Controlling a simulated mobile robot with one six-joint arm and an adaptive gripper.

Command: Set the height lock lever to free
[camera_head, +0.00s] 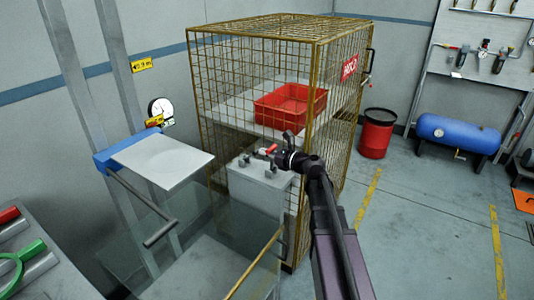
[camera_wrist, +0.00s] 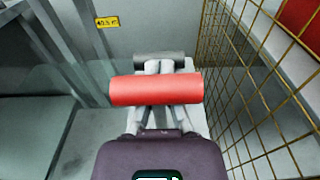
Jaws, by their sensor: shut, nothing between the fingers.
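A red cylindrical grip (camera_head: 271,149), which looks like the lever's handle, shows above a grey cabinet (camera_head: 258,190) at the cage's front. In the wrist view the red grip (camera_wrist: 155,88) lies crosswise over my fingers and hides their middle part. My gripper (camera_head: 263,153) is shut and empty, right at the red grip; whether it touches cannot be told. In the wrist view my fingertips (camera_wrist: 166,66) show just beyond the grip, with a dark cylinder (camera_wrist: 153,57) behind them. The lever's shaft and any position markings cannot be made out.
A wire cage (camera_head: 255,75) with a red bin (camera_head: 290,104) stands close behind and right of my gripper. A white plate on a blue carriage (camera_head: 105,161), a bar handle (camera_head: 160,234) and clear panels are at left. Floor at right is mostly free.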

